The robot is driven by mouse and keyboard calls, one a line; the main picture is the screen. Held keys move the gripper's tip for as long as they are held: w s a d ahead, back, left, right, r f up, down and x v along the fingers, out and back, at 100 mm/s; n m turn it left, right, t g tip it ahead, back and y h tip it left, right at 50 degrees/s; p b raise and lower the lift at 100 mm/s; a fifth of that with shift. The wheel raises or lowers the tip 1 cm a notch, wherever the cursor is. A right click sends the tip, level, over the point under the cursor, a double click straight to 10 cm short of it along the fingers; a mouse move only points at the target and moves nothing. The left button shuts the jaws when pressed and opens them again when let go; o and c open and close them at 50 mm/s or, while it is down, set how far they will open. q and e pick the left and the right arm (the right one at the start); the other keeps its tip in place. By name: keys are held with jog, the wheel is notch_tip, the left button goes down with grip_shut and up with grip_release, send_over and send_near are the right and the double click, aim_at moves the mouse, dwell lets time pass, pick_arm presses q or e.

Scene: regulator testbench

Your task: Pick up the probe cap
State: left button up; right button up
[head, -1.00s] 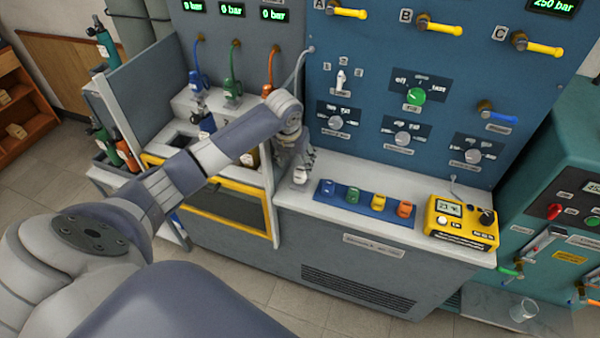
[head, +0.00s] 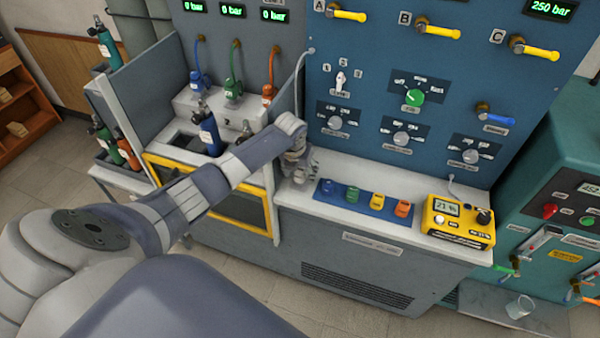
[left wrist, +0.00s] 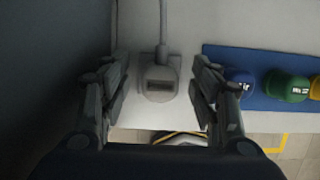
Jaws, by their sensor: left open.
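In the left wrist view, a pale grey piece with a dark rectangular slot (left wrist: 160,83) sits on the white counter at the end of a grey hose (left wrist: 163,25); I take it to be the probe cap. My left gripper (left wrist: 161,92) is open, with one finger on each side of this piece and a visible gap to both. In the head view, my left gripper (head: 297,178) is low over the counter's left end and hides the piece. My right gripper is in neither view.
A blue tray (head: 338,203) with blue, green, yellow and orange caps lies right of my left gripper. A yellow meter (head: 459,222) stands farther right. A dark panel wall stands close on the left in the left wrist view (left wrist: 50,60).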

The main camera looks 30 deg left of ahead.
aim_at(300, 169)
pick_arm(q)
jog(key=c, duration=1.2)
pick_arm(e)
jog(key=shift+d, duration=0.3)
pick_arm(q)
jog(key=shift+o, duration=0.2)
notch_tip(300, 169, up, 10)
jog(key=shift+f+b, duration=0.25)
jog(key=shift+b, duration=0.75)
jog(key=shift+r, duration=0.25)
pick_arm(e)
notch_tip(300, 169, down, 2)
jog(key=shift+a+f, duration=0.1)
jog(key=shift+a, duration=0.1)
